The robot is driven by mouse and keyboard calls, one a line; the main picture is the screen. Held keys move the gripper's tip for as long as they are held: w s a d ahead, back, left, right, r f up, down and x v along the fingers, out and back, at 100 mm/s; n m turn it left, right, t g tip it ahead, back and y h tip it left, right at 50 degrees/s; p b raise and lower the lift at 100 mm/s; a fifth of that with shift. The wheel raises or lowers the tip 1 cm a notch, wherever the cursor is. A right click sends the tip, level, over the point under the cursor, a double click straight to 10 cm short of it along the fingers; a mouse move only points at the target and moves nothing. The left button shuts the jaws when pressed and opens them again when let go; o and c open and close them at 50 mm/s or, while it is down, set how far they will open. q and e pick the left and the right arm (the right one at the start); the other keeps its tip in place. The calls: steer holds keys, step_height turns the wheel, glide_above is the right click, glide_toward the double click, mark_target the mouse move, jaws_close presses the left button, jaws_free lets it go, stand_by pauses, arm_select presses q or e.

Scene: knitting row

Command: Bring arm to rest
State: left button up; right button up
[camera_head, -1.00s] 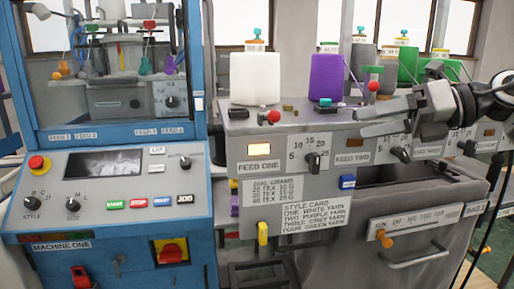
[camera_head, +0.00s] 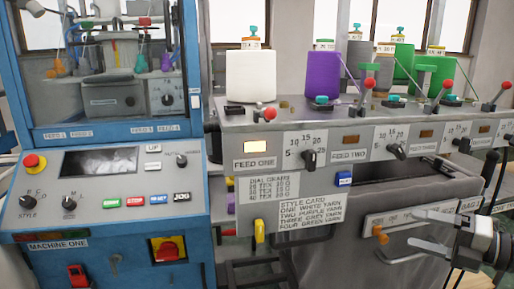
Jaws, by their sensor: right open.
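My right gripper (camera_head: 414,229) is at the lower right of the head view. Its two pale fingers point left, spread apart with nothing between them. They show in front of the grey bin (camera_head: 345,225), near its labelled front and orange knob (camera_head: 380,235). I cannot tell whether the fingers touch the bin. The right arm comes in from the right edge, and most of it is out of view. My left gripper is not in view.
The blue knitting machine (camera_head: 110,245) stands at the left. A grey feed bench (camera_head: 225,185) carries a white yarn cone (camera_head: 249,80), a purple cone (camera_head: 322,77), dials and red-tipped levers. A yellow lever (camera_head: 259,231) hangs below. Dark cables run at the right edge.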

steer(key=w+d+r+m+t+h, duration=0.6)
steer(key=d+m+t+h, duration=0.3)
steer(key=m, duration=0.3)
steer(key=d+f+m+g+h, duration=0.5)
steer(key=d+f+m+h, duration=0.3)
steer(key=d+m+h, duration=0.5)
steer(key=s+a+f+g+y, duration=0.1)
steer(key=s+a+f+y, duration=0.35)
steer(key=a+f, duration=0.55)
steer(key=s+a+f+g+y, duration=0.1)
steer(key=s+a+f+y, duration=0.35)
steer(key=a+f, duration=0.55)
steer(key=s+a+f+m+g+y, duration=0.2)
steer(key=s+a+m+y, duration=0.1)
steer(key=s+a, duration=1.5)
steer(key=a+m, duration=0.1)
steer(key=a, duration=0.3)
steer(key=shift+f, duration=0.15)
